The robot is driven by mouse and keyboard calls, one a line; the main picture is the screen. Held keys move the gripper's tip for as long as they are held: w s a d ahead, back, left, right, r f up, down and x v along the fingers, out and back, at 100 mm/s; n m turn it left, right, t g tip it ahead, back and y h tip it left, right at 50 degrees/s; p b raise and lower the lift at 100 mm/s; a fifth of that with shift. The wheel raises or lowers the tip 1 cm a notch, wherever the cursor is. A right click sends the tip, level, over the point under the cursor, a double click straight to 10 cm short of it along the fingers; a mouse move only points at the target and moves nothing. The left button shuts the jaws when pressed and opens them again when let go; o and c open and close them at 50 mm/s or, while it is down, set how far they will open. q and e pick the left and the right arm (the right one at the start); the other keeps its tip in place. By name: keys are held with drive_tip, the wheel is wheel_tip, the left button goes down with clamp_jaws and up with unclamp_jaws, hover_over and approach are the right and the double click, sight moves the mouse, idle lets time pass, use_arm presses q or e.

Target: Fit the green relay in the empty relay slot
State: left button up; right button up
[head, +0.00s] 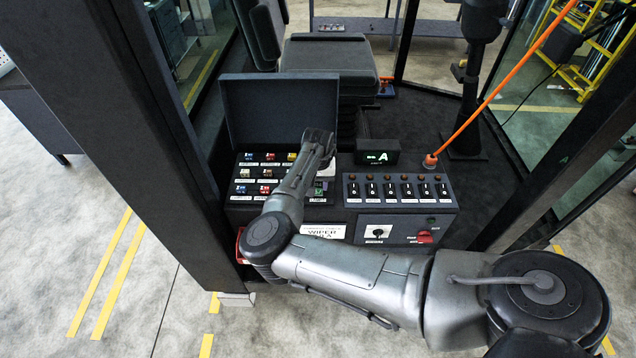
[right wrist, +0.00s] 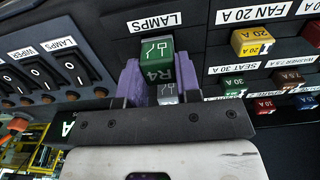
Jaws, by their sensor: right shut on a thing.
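The green relay (right wrist: 158,72), marked R4, sits between the two purple fingers of my right gripper (right wrist: 158,78) in the right wrist view. The gripper is shut on it. The relay is close to the LAMPS label (right wrist: 155,20) on the dark panel. A small grey piece with a relay symbol (right wrist: 167,92) shows beside the relay, near the gripper body. In the head view my right gripper (head: 323,164) is over the right end of the fuse panel, and green (head: 320,186) shows just below it. The slot opening is hidden, so I cannot tell how far in the relay is. My left gripper is not in view.
Several coloured fuses (head: 268,172) stand in rows left of the gripper. A raised dark lid (head: 282,108) stands behind them. A switch panel (head: 399,190) and a small display (head: 377,155) are to the right.

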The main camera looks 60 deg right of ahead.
idle(0.4)
drive_tip(key=shift+p, duration=0.45)
idle(0.9)
drive_tip(key=shift+p, duration=0.35)
idle(0.4)
idle(0.7)
drive_tip(key=shift+f, duration=0.25)
idle(0.4)
drive_tip(key=shift+f, duration=0.3)
idle(0.4)
drive_tip(key=o, duration=1)
